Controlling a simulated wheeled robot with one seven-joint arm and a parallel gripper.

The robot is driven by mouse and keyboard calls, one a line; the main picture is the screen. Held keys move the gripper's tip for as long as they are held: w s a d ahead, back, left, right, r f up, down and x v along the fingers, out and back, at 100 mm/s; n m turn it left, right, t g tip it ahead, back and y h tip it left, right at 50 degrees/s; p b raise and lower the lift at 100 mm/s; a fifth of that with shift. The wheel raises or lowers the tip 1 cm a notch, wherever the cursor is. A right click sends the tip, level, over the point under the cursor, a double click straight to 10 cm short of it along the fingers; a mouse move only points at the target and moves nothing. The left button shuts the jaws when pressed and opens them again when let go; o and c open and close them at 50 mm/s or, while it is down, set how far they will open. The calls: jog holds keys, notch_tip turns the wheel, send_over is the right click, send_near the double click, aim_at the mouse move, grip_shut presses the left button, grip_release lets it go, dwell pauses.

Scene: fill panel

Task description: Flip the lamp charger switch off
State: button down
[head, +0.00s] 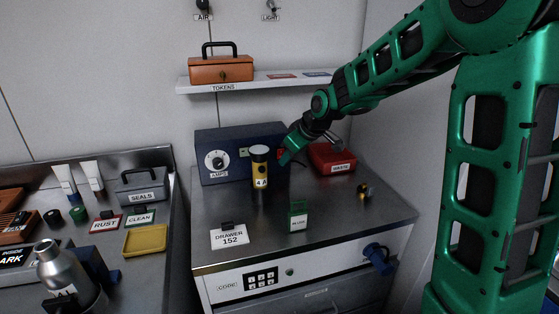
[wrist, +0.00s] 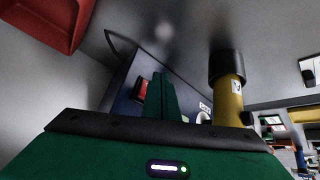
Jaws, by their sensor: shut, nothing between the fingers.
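The lamp charger is a navy box (head: 212,140) at the back of the steel counter, with a round AMPS dial (head: 217,161) on its front. A red switch (wrist: 140,91) shows on its face in the wrist view, just left of my fingers; its on or off position cannot be told. A yellow lamp with a dark band (head: 260,171), labelled 4 A, stands upright in front of the charger. In the wrist view the lamp (wrist: 231,95) is right of my fingers. My green gripper (head: 287,158) is shut and empty at the charger's right end, partly hiding it. Contact with the switch cannot be told.
A red WASTE bin (head: 331,158) stands close right of my gripper. A green card holder (head: 298,216) and a DRAWER 152 card (head: 230,238) are nearer the front. A shelf (head: 255,82) with an orange TOKENS box (head: 221,69) hangs above. The middle counter is mostly clear.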

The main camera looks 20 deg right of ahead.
jog(key=shift+s, duration=0.1)
jog(key=s, duration=0.2)
jog(key=s+r, duration=0.1)
jog(key=s, duration=0.1)
jog(key=shift+s, duration=0.4)
dwell(0.4)
jog(key=s+d+m+g+h, duration=0.1)
jog(key=s+d+m, duration=0.1)
jog(key=s+d, duration=0.2)
jog(key=s+d+m+g+h, duration=0.1)
jog(key=s+d+m, duration=0.1)
jog(key=s+d, duration=0.3)
jog(key=s+d+f+m+g, duration=0.1)
jog(key=s+d+m, duration=0.2)
jog(key=s, duration=0.7)
jog(key=shift+d+f+h, duration=0.1)
jog(key=shift+d+h, duration=0.3)
jog(key=shift+d, duration=0.55)
jog(key=s+d+f+m+g, duration=0.1)
jog(key=s+m+g, duration=0.1)
jog(key=s, duration=0.7)
jog(key=s+d+f+m+g, duration=0.1)
jog(key=s+m, duration=0.3)
jog(key=s, duration=0.5)
jog(key=shift+s+d+m+g, duration=0.3)
jog(key=shift+d+g, duration=0.1)
jog(key=shift+d, duration=0.05)
